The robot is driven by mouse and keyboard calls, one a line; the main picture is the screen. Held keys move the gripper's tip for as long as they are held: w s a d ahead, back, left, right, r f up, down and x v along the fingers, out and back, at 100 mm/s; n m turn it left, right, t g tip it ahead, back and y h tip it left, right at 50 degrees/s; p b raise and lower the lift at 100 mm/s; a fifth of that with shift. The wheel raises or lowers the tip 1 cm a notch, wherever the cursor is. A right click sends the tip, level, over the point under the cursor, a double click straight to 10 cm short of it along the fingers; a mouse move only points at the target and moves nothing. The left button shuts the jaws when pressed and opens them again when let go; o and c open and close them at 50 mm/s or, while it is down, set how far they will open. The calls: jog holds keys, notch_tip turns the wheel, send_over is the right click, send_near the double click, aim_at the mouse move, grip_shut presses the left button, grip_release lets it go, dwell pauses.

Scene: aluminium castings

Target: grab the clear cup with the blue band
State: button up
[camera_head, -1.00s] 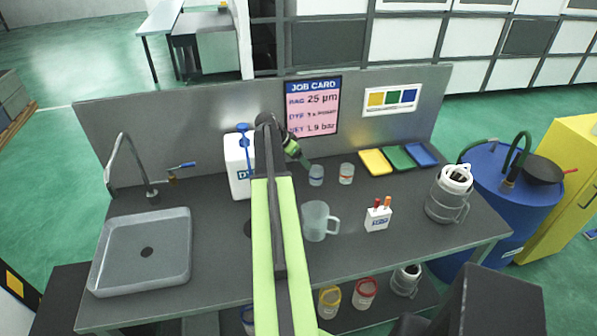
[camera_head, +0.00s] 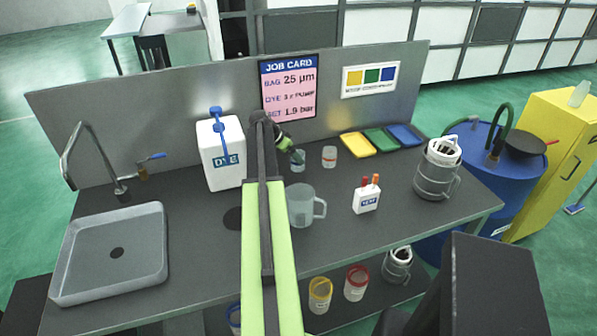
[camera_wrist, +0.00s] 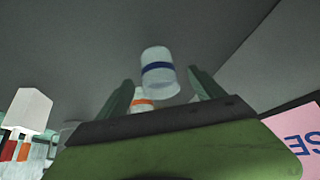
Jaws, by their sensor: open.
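The clear cup with the blue band (camera_head: 298,165) stands on the grey bench near the back panel. In the head view, my gripper (camera_head: 297,156) is at its upper edge and covers part of it. In the wrist view, the blue-banded cup (camera_wrist: 158,74) shows between and slightly beyond the tips of my open gripper (camera_wrist: 161,79). The jaws hold nothing. I cannot tell whether a finger touches the cup. A similar clear cup with an orange band (camera_head: 329,156) stands to its right; it also shows in the wrist view (camera_wrist: 143,98), partly hidden by my gripper.
A clear jug (camera_head: 302,206) stands in front of the cups, partly behind my arm. A white dye container (camera_head: 220,155) is to the left. A white box with red-capped sticks (camera_head: 367,198) and coloured trays (camera_head: 382,140) are to the right. The back panel (camera_head: 200,95) rises behind.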

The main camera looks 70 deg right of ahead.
jog(key=b+x, duration=0.4)
jog(key=x, duration=0.1)
jog(key=shift+s+d, duration=0.15)
jog(key=shift+s, duration=0.15)
jog(key=shift+r, duration=0.15)
jog(key=c, duration=1.4)
